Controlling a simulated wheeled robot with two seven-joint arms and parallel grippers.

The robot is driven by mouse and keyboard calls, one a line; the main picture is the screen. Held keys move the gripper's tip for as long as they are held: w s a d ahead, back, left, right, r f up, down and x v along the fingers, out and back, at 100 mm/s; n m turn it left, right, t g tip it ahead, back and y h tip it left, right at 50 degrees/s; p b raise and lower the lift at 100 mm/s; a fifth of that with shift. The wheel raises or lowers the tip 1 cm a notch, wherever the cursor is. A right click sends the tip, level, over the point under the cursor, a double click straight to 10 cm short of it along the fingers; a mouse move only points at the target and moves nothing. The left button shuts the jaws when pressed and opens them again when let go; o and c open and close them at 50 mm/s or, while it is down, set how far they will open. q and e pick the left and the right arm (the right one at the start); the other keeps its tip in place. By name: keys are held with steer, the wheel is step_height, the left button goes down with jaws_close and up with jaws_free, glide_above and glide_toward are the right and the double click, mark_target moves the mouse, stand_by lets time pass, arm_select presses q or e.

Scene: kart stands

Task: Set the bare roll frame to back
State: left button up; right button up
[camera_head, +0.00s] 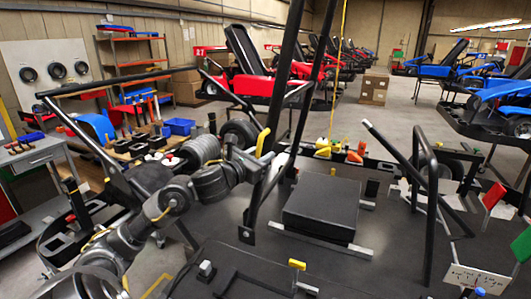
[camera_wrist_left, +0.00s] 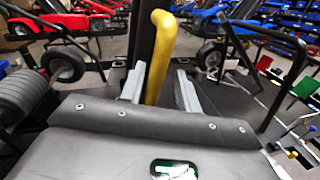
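The roll frame (camera_head: 286,92) is a pair of long black bars rising from the dark kart deck (camera_head: 391,240) at centre, tilted to the right toward the top. A yellow grip (camera_head: 263,142) sits on its lower left side. My left gripper (camera_head: 252,158) has come in from the left beside this grip. In the left wrist view, its two grey fingers (camera_wrist_left: 160,88) stand on either side of the yellow grip (camera_wrist_left: 161,55), with a gap showing on the right. They look open. A black upright (camera_wrist_left: 143,35) shows right behind the grip. My right gripper is not in view.
A black block (camera_head: 321,208) lies on the deck. A second black hoop (camera_head: 426,205) stands to the right. Yellow and orange parts (camera_head: 338,151) sit behind the block. A tool bench (camera_head: 35,153) is at left. Red (camera_head: 256,85) and blue karts (camera_head: 432,69) are farther back.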

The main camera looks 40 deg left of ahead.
arm_select(q)
steer(key=shift+s+a, duration=0.1)
steer(key=shift+a, duration=0.05)
steer(key=shift+s+a, duration=0.1)
steer(key=shift+s, duration=0.05)
steer(key=shift+s+a, duration=0.1)
steer(key=shift+c, duration=1.1)
jaws_close()
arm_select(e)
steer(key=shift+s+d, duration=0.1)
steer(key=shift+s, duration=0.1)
